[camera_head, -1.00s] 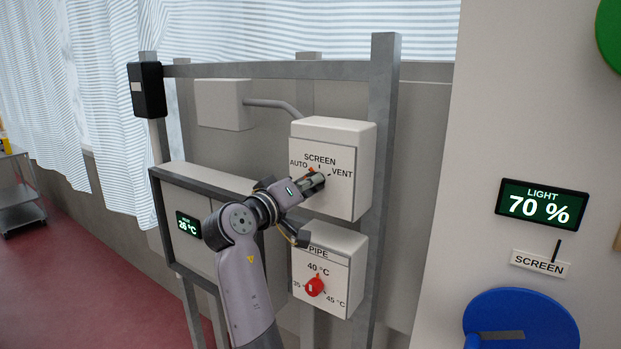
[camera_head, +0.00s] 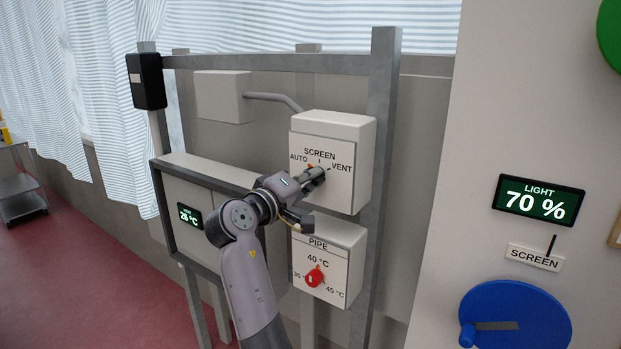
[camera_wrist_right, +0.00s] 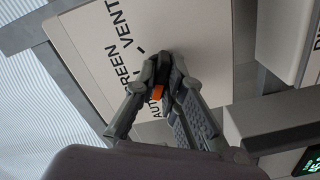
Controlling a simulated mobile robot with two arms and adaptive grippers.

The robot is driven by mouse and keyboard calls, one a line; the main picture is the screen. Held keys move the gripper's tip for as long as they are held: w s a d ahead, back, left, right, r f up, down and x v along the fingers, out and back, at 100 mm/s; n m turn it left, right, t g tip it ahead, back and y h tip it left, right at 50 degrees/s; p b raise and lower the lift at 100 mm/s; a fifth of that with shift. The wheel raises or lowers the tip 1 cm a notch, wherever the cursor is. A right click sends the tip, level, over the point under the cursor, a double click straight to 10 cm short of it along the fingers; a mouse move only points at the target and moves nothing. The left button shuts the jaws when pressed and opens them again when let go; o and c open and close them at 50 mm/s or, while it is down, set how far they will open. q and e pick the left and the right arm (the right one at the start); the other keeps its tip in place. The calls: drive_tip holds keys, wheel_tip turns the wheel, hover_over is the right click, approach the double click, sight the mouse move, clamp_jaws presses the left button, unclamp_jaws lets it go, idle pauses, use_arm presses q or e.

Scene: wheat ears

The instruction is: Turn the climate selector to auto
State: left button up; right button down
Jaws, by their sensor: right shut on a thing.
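The climate selector, an orange knob (camera_head: 311,166), is on the white box (camera_head: 342,197) labelled SCREEN, with AUTO at left and VENT at right. My right gripper (camera_head: 318,174) is shut on the selector, and its fingers hide most of it. A bit of orange shows at the fingers' upper left, on the AUTO side. I cannot tell the exact pointer position. In the right wrist view the fingers (camera_wrist_right: 163,68) are against the box face, with the orange knob (camera_wrist_right: 157,92) between them. My left gripper is not in view.
Below is a PIPE box (camera_head: 338,262) with a red knob (camera_head: 314,276), close under my right gripper. A metal frame post (camera_head: 380,130) stands right of the boxes. A blue wheel (camera_head: 530,305) and a LIGHT 70 % display (camera_head: 538,201) are further right.

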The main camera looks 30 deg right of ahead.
drive_tip(key=c, duration=1.7)
unclamp_jaws()
